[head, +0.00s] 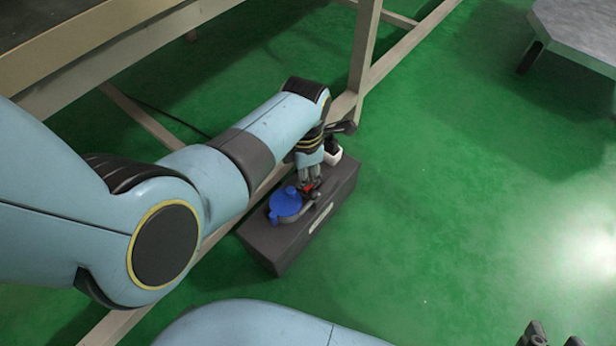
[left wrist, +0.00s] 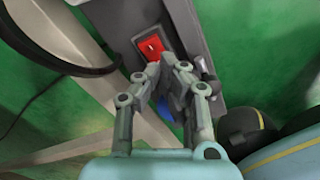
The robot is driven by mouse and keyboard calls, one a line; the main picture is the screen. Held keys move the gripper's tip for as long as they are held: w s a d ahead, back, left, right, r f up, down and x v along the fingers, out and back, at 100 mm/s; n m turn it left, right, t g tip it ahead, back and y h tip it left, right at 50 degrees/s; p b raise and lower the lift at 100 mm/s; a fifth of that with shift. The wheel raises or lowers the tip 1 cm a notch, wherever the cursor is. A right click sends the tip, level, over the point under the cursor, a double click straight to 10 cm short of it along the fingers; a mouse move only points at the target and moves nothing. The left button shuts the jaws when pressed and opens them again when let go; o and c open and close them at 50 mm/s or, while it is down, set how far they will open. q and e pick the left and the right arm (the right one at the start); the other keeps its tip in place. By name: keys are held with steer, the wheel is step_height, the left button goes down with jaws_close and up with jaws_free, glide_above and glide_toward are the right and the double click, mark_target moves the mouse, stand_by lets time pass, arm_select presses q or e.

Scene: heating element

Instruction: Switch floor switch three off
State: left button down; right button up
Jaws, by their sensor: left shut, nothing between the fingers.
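A red rocker switch (left wrist: 152,47) in a dark frame sits on the grey floor box (left wrist: 123,12) in the left wrist view. In the head view the dark box (head: 265,240) lies on the green floor, and a bit of red switch (head: 308,188) shows by the fingers. My left gripper (head: 311,186) points down at the box top, shut and empty. In the left wrist view its fingertips (left wrist: 162,66) are right by the lower edge of the switch; I cannot tell whether they touch. My right gripper (head: 554,335) shows only partly at the bottom right, fingers apart.
A blue round part (head: 285,203) sits on the box beside the left gripper. A white piece (head: 332,155) is at its far end. A beige table frame (head: 364,50) stands behind and left. A grey platform (head: 580,30) is at top right. Open green floor lies right.

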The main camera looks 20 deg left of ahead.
arm_select(q)
steer(key=shift+r+p, duration=2.2)
steer(key=shift+r, duration=0.6)
steer(key=shift+f, duration=0.1)
arm_select(e)
step_height(320, 180, up, 6)
steer(key=w, duration=0.1)
steer(key=shift+w+t, duration=0.35)
steer(key=shift+t, duration=0.05)
arm_select(q)
steer(key=shift+s, duration=0.1)
